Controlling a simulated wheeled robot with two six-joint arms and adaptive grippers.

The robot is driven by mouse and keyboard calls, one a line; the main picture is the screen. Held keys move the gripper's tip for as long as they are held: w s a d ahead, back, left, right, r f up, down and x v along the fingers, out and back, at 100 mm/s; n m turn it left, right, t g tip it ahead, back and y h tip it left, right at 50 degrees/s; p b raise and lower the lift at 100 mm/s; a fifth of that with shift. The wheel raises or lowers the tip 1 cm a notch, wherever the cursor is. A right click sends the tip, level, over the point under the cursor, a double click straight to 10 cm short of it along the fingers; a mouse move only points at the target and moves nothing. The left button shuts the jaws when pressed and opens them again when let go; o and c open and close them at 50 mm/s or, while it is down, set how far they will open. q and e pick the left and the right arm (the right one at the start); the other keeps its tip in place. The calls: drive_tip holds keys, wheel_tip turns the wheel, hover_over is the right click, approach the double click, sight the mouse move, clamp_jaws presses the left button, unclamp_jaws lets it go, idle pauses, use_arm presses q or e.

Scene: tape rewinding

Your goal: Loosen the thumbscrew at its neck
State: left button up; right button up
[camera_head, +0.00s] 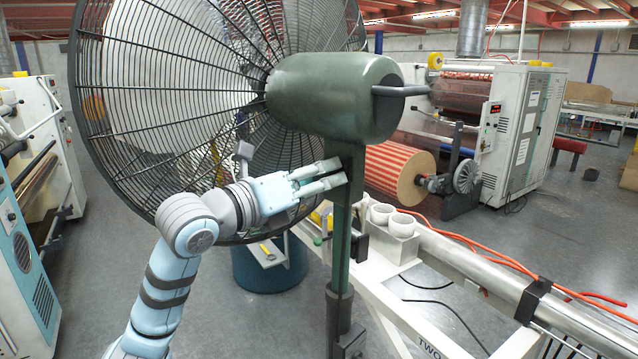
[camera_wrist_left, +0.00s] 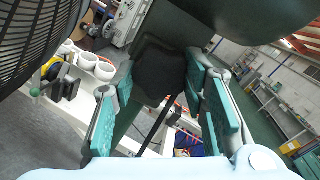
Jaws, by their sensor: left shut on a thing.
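A large fan with a dark green motor housing (camera_head: 335,95) and round wire cage stands on a green post (camera_head: 341,240). The thumbscrew (camera_wrist_left: 158,72), a dark many-sided knob, shows at the neck under the housing in the left wrist view. My left gripper (camera_head: 343,174) reaches in from the left at the neck, its fingers on either side of the knob. It is shut on the thumbscrew, as the left wrist view also shows (camera_wrist_left: 158,80). In the head view the knob is hidden by the fingers. My right gripper is not in view.
The fan cage (camera_head: 160,100) is close behind my left arm. A white frame with a metal roller (camera_head: 470,268) and white cups (camera_head: 402,224) lies right of the post. A red-striped roll (camera_head: 395,172) and a white machine (camera_head: 525,125) stand behind.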

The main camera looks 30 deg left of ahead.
use_arm(q)
drive_tip(key=shift+n, duration=1)
drive_tip(key=o, duration=1.2)
drive_tip(key=shift+c, duration=0.2)
drive_tip(key=v, duration=0.7)
drive_tip(key=shift+s, duration=0.2)
